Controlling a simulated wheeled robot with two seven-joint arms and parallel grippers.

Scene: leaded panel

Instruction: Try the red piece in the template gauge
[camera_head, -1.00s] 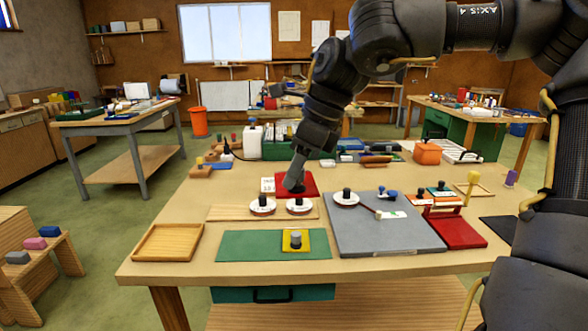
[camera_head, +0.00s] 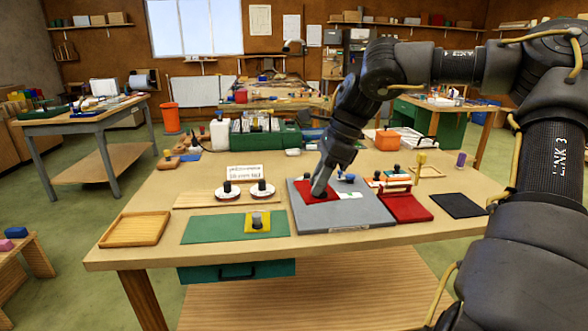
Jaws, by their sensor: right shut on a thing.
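My right gripper (camera_head: 320,190) reaches down from the right and is shut on the red piece (camera_head: 307,196), a flat red plate. The red piece is over the left part of the grey board (camera_head: 345,217); I cannot tell whether it touches the board. The gripper hides the grip point. Right of the board is a red stand (camera_head: 408,208) with an upright red bar. I cannot tell for sure which thing is the template gauge. My left gripper is not in view.
Two white discs with dark knobs (camera_head: 227,190) stand on a wooden strip left of the board. A yellow piece (camera_head: 258,224) lies on a green mat (camera_head: 205,230). A wooden tray (camera_head: 135,230) is at the left, a black mat (camera_head: 458,205) at the right.

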